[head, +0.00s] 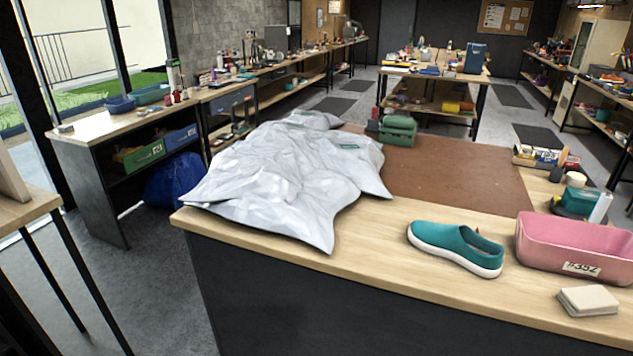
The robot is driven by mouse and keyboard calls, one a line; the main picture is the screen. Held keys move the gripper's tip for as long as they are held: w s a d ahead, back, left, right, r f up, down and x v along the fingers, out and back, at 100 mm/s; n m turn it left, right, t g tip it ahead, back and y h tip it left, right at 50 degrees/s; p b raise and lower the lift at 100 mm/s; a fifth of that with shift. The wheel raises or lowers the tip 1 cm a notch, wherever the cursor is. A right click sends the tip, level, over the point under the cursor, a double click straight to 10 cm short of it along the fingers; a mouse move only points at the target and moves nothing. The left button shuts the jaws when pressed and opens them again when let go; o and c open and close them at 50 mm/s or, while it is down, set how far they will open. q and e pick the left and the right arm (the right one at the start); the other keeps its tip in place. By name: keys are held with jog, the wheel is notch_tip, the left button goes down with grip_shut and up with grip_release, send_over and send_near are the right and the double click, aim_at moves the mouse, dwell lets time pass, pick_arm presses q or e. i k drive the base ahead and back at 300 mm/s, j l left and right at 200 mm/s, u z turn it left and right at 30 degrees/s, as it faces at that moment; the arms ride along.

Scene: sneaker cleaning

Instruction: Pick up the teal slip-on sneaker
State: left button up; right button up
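The teal slip-on sneaker (448,241) has a white sole. It stands upright on the light wooden worktable (380,257), close to the table's front edge, with its toe to the left and its heel to the right. It lies between a grey-white crumpled cloth and a pink bin. Neither of my grippers shows in the head view.
The pink bin (570,241), labelled #352, stands just right of the sneaker. A pale sponge-like block (588,300) lies at the front right. The crumpled cloth (285,180) covers the table's left. A brown mat (455,178) lies bare behind the sneaker. A green box (397,130) stands farther back.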

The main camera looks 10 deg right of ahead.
aim_at(454, 243)
jog(key=l+u, duration=0.1)
jog(key=l, duration=0.45)
jog(key=l+u, duration=0.15)
jog(key=l, duration=0.35)
jog(key=k+l+u, duration=0.1)
jog(key=l, duration=0.45)
jog(key=k+l+u, duration=0.15)
jog(key=l, duration=0.35)
jog(key=k+l+u, duration=0.1)
jog(key=l, duration=0.4)
